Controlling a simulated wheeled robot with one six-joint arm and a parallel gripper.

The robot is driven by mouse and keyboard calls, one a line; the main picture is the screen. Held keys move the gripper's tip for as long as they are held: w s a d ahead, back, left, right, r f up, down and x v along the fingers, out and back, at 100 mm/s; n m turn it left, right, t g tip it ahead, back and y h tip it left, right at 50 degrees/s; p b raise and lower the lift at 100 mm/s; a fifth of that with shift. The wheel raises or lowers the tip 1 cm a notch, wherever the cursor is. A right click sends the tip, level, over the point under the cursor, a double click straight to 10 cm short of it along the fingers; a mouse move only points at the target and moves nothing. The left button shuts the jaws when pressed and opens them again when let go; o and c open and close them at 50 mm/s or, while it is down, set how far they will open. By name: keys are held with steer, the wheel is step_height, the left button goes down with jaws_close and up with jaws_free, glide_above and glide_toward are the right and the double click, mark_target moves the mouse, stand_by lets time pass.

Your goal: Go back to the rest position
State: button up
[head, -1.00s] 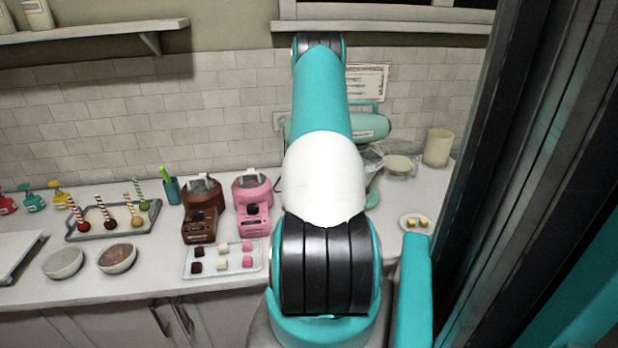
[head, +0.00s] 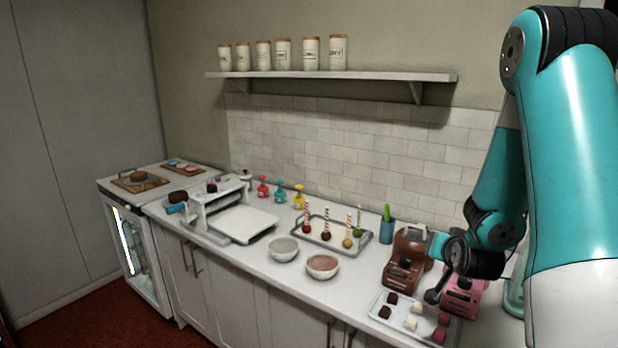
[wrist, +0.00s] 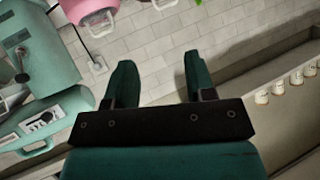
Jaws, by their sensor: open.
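My gripper (wrist: 160,78) is open in the wrist view, its two dark green fingers spread apart with nothing between them. Tiled wall shows beyond the fingers. In the head view my teal arm comes in from the right, and its wrist end hangs in front of the pink machine (head: 462,296) and hides part of it. The fingers are hard to make out there.
A tray of small cubes (head: 374,312) lies near the counter's front edge, below my wrist. The brown machine (head: 404,262), two bowls and a cake-pop tray (head: 321,244) stand to the left. In the wrist view, a teal mixer (wrist: 45,62) is at left.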

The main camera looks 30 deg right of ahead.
steer(key=w+a+r+n+g+y+b, duration=0.15)
steer(key=a+n+y, duration=0.3)
steer(key=a, duration=0.95)
steer(key=s+a+n+g+y+b, duration=0.1)
steer(key=a+n+y+b, duration=0.3)
steer(key=a, duration=1)
steer(key=s+a+r+n+g+y, duration=0.1)
steer(key=s+a+n+g, duration=0.2)
steer(key=s+a, duration=0.3)
steer(key=s+a+r+n+g+y+b, duration=0.1)
steer(key=s+a+n+g, duration=0.3)
steer(key=s, duration=0.6)
steer(key=shift+s+a+r+n+y, duration=0.3)
steer(key=shift+a+r+n+y, duration=0.25)
steer(key=shift+a+n, duration=0.5)
steer(key=shift+d, duration=0.15)
steer(key=shift+c, duration=0.2)
steer(key=shift+c, duration=0.5)
steer(key=shift+d, duration=0.1)
